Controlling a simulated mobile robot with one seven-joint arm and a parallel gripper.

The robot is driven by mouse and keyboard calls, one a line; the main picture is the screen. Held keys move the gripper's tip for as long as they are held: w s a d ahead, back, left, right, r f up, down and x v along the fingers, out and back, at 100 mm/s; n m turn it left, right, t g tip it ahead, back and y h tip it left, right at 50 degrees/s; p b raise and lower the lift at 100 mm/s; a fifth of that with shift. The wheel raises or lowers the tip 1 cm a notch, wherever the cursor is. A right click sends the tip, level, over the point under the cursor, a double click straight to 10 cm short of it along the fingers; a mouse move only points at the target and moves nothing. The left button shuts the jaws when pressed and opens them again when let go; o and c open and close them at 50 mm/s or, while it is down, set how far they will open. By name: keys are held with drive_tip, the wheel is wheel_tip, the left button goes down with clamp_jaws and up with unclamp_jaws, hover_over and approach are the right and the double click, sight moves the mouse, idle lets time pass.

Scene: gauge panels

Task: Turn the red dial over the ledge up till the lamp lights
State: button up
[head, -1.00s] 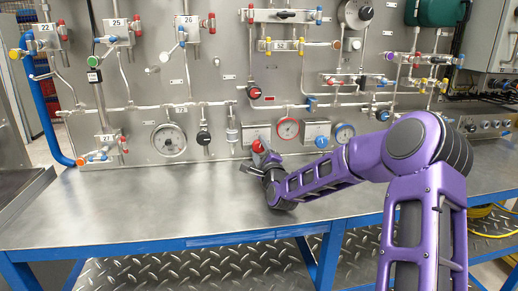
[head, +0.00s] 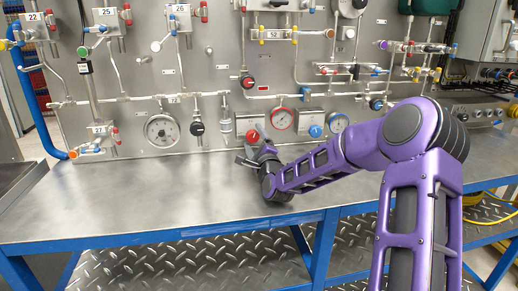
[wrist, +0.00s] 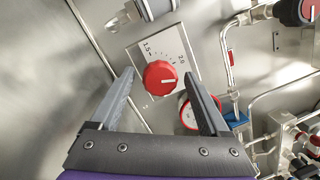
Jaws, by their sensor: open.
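The red dial (head: 253,136) sits low on the upright panel, just above the steel ledge (head: 130,205). In the wrist view the red dial (wrist: 160,75) is round, with a white pointer line pointing roughly right, on a pale plate with a printed scale. My gripper (head: 249,153) is in front of the dial in the head view and hides part of its plate. In the wrist view my gripper (wrist: 159,76) is open, one finger on each side of the dial with visible gaps. Contact cannot be seen. I cannot make out a lit lamp.
A red-rimmed gauge (head: 281,120) and a blue knob (head: 315,131) are right of the dial. A black-handled valve (head: 197,128) and a large gauge (head: 162,130) are to its left. Pipes run close above. The ledge's left part is clear.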

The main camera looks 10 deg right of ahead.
drive_tip(key=s, duration=0.3)
drive_tip(key=s+f, duration=0.1)
drive_tip(key=s, duration=0.3)
drive_tip(key=s+d, duration=0.1)
drive_tip(key=s, duration=0.3)
drive_tip(key=shift+f, duration=0.15)
drive_tip(key=shift+w, duration=0.1)
